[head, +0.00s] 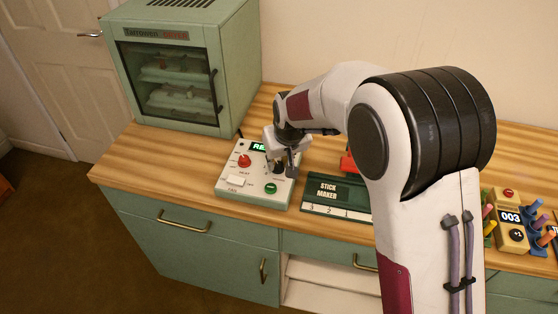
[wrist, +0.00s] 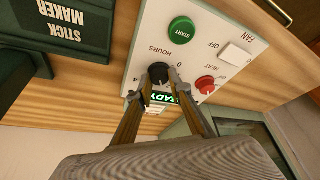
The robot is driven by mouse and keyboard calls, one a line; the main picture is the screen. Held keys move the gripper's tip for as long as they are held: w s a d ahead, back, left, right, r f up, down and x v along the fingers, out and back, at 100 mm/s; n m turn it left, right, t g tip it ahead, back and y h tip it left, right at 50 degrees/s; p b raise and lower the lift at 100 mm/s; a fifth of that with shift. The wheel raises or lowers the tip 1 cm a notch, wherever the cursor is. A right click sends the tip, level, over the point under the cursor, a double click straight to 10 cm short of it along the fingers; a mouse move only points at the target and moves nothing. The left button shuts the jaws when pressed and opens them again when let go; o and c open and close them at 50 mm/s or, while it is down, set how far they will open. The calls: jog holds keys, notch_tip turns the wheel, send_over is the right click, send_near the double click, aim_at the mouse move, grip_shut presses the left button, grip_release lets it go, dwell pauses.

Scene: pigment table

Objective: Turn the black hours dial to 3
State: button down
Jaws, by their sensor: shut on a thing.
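The black hours dial (wrist: 158,72) sits on the light control panel (wrist: 205,60), beside the word HOURS and a 0 mark in the wrist view. My gripper (wrist: 163,90) is shut on the dial, with one finger on each side of it. Which number the dial points to cannot be made out. In the head view my gripper (head: 281,165) is down at the right part of the control panel (head: 228,194) and mostly hides the dial.
The panel also has a red heat knob (head: 244,160), a white fan switch (head: 236,181), a green start button (head: 270,188) and a lit display (head: 259,147). The glass-fronted dryer (head: 185,70) stands behind. The dark green stick maker (head: 330,190) is close on the right.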

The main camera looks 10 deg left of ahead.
jog(key=shift+s+a+m+t+h, duration=0.15)
jog(key=shift+m+h, duration=0.4)
jog(key=shift+m, duration=0.85)
jog(key=shift+w+a+m+t+h, duration=0.15)
jog(key=shift+m+h, duration=0.4)
jog(key=shift+m, duration=0.85)
jog(key=shift+s+m, duration=0.1)
jog(key=shift+m, duration=0.4)
jog(key=c, duration=1.8)
grip_release()
jog(key=shift+c, duration=0.2)
jog(key=shift+r, duration=0.1)
jog(key=v, duration=1.1)
jog(key=shift+s+r, duration=0.25)
jog(key=shift+r, duration=0.1)
jog(key=shift+a+n, duration=0.15)
jog(key=shift+n, duration=0.15)
